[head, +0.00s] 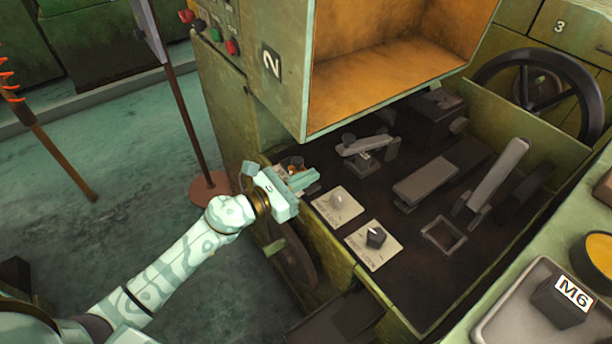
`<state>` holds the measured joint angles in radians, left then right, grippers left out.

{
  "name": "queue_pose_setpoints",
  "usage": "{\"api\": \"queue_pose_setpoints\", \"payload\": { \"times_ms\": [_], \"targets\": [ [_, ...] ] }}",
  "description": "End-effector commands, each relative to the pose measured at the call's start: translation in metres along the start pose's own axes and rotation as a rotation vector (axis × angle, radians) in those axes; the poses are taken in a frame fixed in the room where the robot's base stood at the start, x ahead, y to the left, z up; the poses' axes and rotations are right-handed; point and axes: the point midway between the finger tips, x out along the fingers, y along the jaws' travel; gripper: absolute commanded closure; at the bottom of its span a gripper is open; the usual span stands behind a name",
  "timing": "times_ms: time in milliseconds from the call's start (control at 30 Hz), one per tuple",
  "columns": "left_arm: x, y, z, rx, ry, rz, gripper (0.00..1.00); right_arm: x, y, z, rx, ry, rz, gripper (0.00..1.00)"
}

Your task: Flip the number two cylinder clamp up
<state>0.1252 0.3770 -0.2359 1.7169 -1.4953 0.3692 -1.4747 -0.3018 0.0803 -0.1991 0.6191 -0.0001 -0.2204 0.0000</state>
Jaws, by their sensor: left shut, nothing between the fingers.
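The machine marked with a number 2 plate (271,62) has an open dark bed. A small grey clamp-like lever (366,146) lies nearly flat on a block near the back of the bed. A longer grey lever (498,175) leans at a slant farther right. I cannot tell for sure which one is the cylinder clamp. My left gripper (312,181) is shut and empty at the bed's left edge, left of and apart from the small lever. It partly hides a small brass-coloured part (293,163). My right gripper is out of view.
Two knobs on pale plates, one light (337,199) and one dark (375,238), sit right of my gripper. An open orange-lined hood (400,83) overhangs the bed. A black handwheel (484,86) stands at the back right.

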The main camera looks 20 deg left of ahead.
Motion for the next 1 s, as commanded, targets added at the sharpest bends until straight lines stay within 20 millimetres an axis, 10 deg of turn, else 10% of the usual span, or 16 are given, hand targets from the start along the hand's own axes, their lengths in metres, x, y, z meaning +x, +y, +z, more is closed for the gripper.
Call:
{"api": "queue_pose_setpoints", "payload": {
  "times_ms": [400,1000],
  "targets": [
    [0.065,0.000,-0.001,-0.002,0.000,0.001,1.00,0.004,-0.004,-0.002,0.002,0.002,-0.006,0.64],
    [0.073,0.000,0.019,0.002,-0.004,-0.001,1.00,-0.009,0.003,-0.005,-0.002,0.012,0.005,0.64]
  ]
}}
